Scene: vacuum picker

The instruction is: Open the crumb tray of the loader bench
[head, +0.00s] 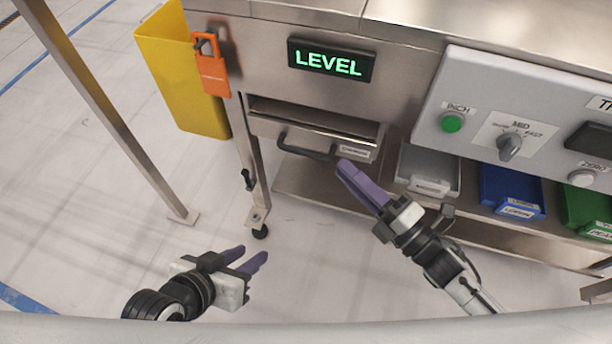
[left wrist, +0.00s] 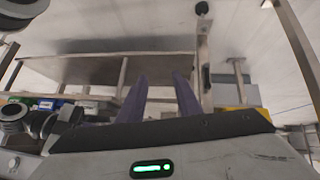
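The crumb tray (head: 270,128) is a metal drawer low in the front of the loader bench (head: 240,45). It has a black bar handle (head: 306,152) and a small label at its right. A dark gap shows above its front; I cannot tell how far out it stands. My right gripper (head: 347,169) is just right of the handle in the picture, near the label; I see no grip on anything, and its fingers overlap. My left gripper (head: 256,255) is lower left, apart from the bench, open and empty. Its spread purple fingers show in the left wrist view (left wrist: 158,82).
A control panel (head: 475,85) juts out at the right, above grey (head: 428,170), blue (head: 510,190) and green (head: 588,200) bins. A metal post (head: 105,110) stands left. Floor before the bench is clear.

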